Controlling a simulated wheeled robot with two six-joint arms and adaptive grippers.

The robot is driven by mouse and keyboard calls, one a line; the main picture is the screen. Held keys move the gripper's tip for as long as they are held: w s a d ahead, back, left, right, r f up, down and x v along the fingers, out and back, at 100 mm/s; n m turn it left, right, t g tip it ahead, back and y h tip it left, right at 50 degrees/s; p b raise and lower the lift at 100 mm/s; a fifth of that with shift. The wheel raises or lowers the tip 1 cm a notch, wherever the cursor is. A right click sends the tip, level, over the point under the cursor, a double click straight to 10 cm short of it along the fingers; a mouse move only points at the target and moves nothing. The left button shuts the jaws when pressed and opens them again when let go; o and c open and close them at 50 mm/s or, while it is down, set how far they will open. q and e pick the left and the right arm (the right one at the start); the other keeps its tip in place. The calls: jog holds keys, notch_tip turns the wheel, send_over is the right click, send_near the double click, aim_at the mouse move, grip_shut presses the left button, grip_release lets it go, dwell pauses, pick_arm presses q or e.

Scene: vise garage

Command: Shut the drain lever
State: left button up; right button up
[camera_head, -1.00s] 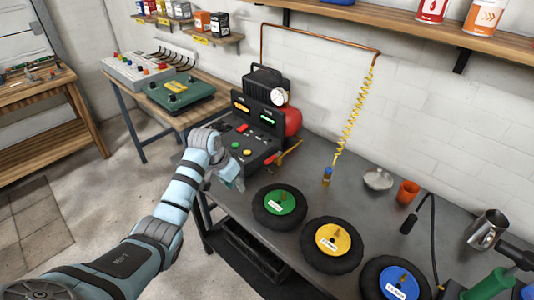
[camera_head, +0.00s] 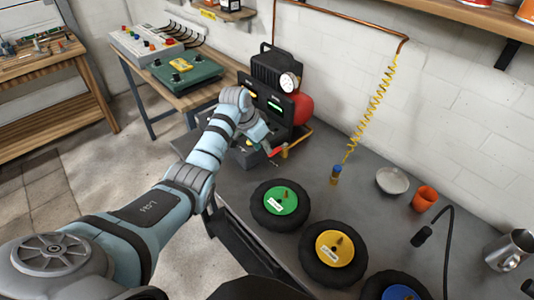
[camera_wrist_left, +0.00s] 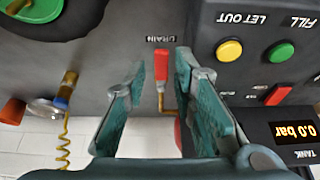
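The drain lever has a red handle (camera_wrist_left: 161,66) below the DRAIN label (camera_wrist_left: 160,38), with a brass fitting behind it. In the left wrist view the handle lies between the two teal fingers of my left gripper (camera_wrist_left: 159,75), with gaps on both sides. The gripper is open. In the head view the red handle (camera_head: 274,152) shows just beyond the left gripper's fingers (camera_head: 262,139), beside the black compressor panel (camera_head: 274,99). Whether the gripper touches the lever is not clear. My right gripper is not in view.
A red tank (camera_head: 300,107) and gauge (camera_head: 288,83) stand behind the lever. Wheels with green (camera_head: 282,200) and yellow (camera_head: 334,250) hubs lie on the grey bench. A yellow coiled hose (camera_head: 369,110) hangs at the back.

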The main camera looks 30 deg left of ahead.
aim_at(278, 149)
pick_arm(q)
jog(key=b+x, duration=0.1)
jog(key=x, duration=0.3)
jog(key=shift+w+f, duration=0.1)
jog(key=shift+w, duration=0.15)
jog(key=shift+w+f, duration=0.2)
jog(key=shift+f, duration=0.15)
jog(key=shift+s+r, duration=0.2)
grip_shut()
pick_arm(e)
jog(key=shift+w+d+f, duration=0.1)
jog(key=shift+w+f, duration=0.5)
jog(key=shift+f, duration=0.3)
